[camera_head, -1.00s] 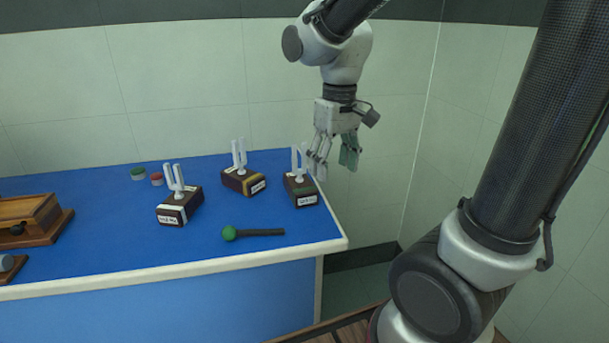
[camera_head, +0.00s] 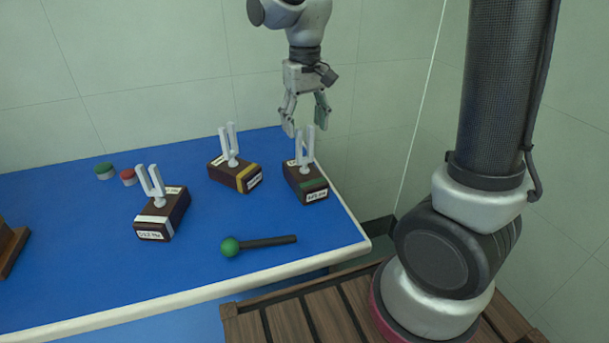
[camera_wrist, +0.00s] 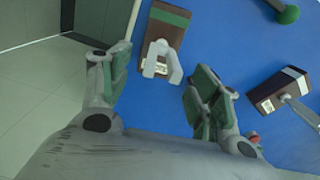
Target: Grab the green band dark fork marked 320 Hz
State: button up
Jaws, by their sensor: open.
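The green-band fork (camera_head: 306,185) is a pale two-pronged fork upright on a dark brown block with a green band and a white label, near the right end of the blue bench. Its label is too small to read surely. In the wrist view its block (camera_wrist: 168,22) lies ahead, with the prongs pointing towards the camera. My gripper (camera_head: 306,122) is open and empty, pointing down just above and behind the prongs. In the wrist view my gripper (camera_wrist: 158,92) has its fingers spread, with the prongs between and beyond them. I see no contact.
A yellow-band fork (camera_head: 234,174) stands close on the left, and a white-band fork (camera_head: 162,214) farther left. A green-headed mallet (camera_head: 265,244) lies in front. Green (camera_head: 104,171) and red (camera_head: 128,177) round pieces sit behind. The bench (camera_head: 335,225) ends just to the right.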

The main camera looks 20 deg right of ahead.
aim_at(305, 158)
notch_tip(305, 158, down, 6)
jog(key=shift+s+a+r, duration=0.1)
jog(key=shift+s, duration=0.05)
jog(key=shift+c, duration=0.3)
grip_shut()
